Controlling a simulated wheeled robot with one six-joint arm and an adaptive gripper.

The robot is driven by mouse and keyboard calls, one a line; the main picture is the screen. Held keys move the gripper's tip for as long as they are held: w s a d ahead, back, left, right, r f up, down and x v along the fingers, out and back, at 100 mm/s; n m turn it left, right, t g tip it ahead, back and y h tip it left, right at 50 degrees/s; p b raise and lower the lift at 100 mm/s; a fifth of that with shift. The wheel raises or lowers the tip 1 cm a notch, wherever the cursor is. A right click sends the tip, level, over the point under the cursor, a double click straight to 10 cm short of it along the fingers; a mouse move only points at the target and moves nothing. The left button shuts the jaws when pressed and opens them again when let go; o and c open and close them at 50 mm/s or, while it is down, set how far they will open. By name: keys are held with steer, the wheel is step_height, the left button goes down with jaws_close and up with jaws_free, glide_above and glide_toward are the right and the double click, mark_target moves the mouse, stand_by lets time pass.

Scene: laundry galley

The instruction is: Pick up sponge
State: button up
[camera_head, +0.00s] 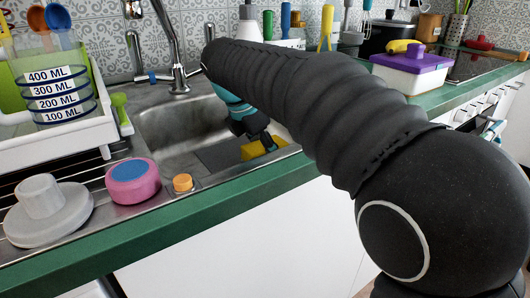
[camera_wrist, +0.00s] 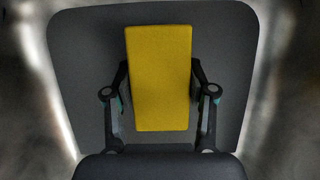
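The sponge is a yellow rectangular block (camera_wrist: 160,80). It also shows in the head view (camera_head: 252,151), low in the sink and partly hidden by my gripper. In the wrist view my gripper (camera_wrist: 159,68) has one finger along each long side of the sponge. The fingertips appear at or very near its left and right edges, with no clear gap. I cannot tell whether they press on it. In the head view my gripper (camera_head: 262,140) reaches down into the sink at the sponge, and my arm hides part of the sink.
The metal sink (camera_head: 165,125) has a grey surface under the sponge. A faucet (camera_head: 176,55) stands behind it. A pink-and-blue round item (camera_head: 133,188) and an orange cap (camera_head: 183,183) are on the near-left rim. A white rack (camera_head: 60,145) stands left.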

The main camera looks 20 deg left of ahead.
steer(key=shift+r+b, duration=0.1)
steer(key=shift+b, duration=0.2)
step_height(320, 180, up, 18)
steer(key=p, duration=0.2)
steer(key=s+d+b, duration=0.1)
steer(key=s+d, duration=0.3)
steer(key=s+d+b, duration=0.1)
steer(key=s+d, duration=0.2)
steer(key=d, duration=0.2)
steer(key=s+d+b, duration=0.2)
steer(key=s+d, duration=0.2)
steer(key=shift+s+d+r, duration=0.1)
steer(key=shift+s+d, duration=0.2)
steer(key=shift+d, duration=0.05)
stand_by(0.3)
